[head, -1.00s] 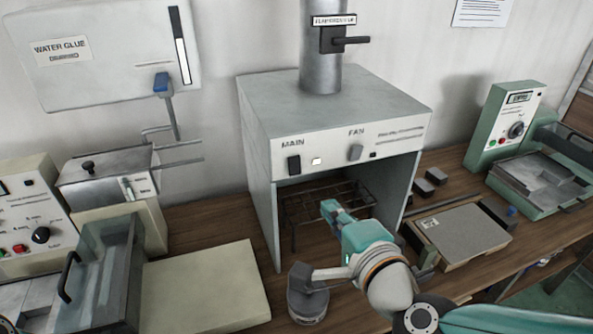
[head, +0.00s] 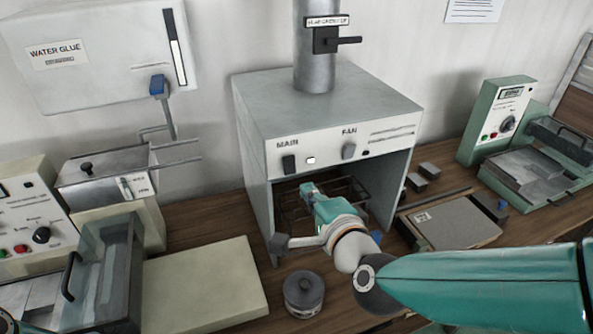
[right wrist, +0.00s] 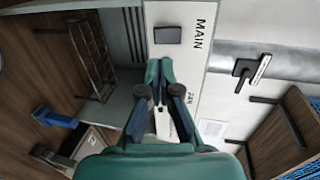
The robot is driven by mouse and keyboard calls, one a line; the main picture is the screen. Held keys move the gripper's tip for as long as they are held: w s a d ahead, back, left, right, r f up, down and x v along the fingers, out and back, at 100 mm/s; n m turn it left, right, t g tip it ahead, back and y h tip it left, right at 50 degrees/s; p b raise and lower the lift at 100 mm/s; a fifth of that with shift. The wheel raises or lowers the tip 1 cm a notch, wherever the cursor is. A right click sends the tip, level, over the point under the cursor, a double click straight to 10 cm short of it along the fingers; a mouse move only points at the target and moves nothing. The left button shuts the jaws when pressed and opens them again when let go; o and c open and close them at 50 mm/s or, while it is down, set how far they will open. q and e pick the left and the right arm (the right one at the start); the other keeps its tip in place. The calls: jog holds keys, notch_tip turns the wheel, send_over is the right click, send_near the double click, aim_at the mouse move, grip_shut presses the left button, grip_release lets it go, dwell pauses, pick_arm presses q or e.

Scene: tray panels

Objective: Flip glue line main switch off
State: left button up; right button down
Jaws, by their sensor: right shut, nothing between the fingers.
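The main switch (head: 289,164) is a black rocker under the word MAIN on the front panel of a grey hood (head: 340,150). My right gripper (head: 307,187) is shut and empty, just below the panel in the head view. In the right wrist view its teal fingertips (right wrist: 159,72) are together beside the main switch (right wrist: 167,35), apart from it in the picture. The gap in depth is hard to judge.
A wire rack (right wrist: 90,55) stands inside the hood. A dark round pot (head: 303,292) is on the bench below my right arm. A flat tray unit (head: 450,222) lies to the right, a pale board (head: 203,285) to the left. A lever (head: 347,40) sits on the duct above.

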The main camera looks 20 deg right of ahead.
jog(key=p+x, duration=0.2)
jog(key=x, duration=0.5)
jog(key=shift+w+f, duration=0.15)
jog(key=shift+w, duration=0.25)
jog(key=b, duration=0.4)
jog(key=shift+w+f+t, duration=0.2)
jog(key=shift+f+t, duration=0.1)
jog(key=shift+t, duration=0.1)
jog(key=shift+r+p, duration=0.25)
jog(key=shift+p, duration=0.05)
jog(key=shift+s+f+b, duration=0.35)
jog(key=shift+s+b, duration=0.1)
jog(key=shift+b, duration=0.05)
jog(key=b, duration=0.6)
send_near(291, 170)
jog(key=s+f, duration=0.4)
jog(key=s, duration=0.2)
jog(key=shift+d+f, duration=0.1)
jog(key=shift+f, duration=0.15)
